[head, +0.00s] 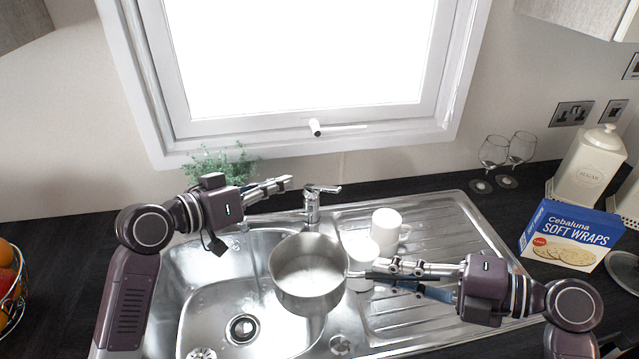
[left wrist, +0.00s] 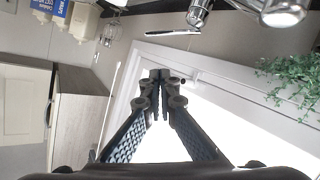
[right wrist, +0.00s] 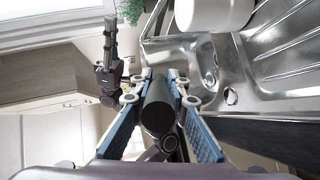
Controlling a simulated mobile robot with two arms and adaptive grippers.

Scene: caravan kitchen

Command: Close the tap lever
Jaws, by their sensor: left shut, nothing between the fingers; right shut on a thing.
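The chrome tap (head: 312,210) stands behind the sink, its lever (head: 323,188) on top pointing right. My left gripper (head: 287,183) is shut and empty, just left of the lever with a small gap. In the left wrist view its fingertips (left wrist: 160,78) are together, and chrome tap parts (left wrist: 283,10) show at the top edge. My right gripper (head: 378,268) is shut on the dark handle (right wrist: 158,112) of a metal pot (head: 306,274). The pot is held over the sink in front of the tap. Whether water runs is unclear.
The sink (head: 205,310) has a drainer at right. White mugs (head: 386,228) stand behind my right gripper. A green plant (head: 215,165) is behind my left arm. A wraps box (head: 570,235), glasses (head: 493,152) and a sugar jar (head: 590,165) stand at right.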

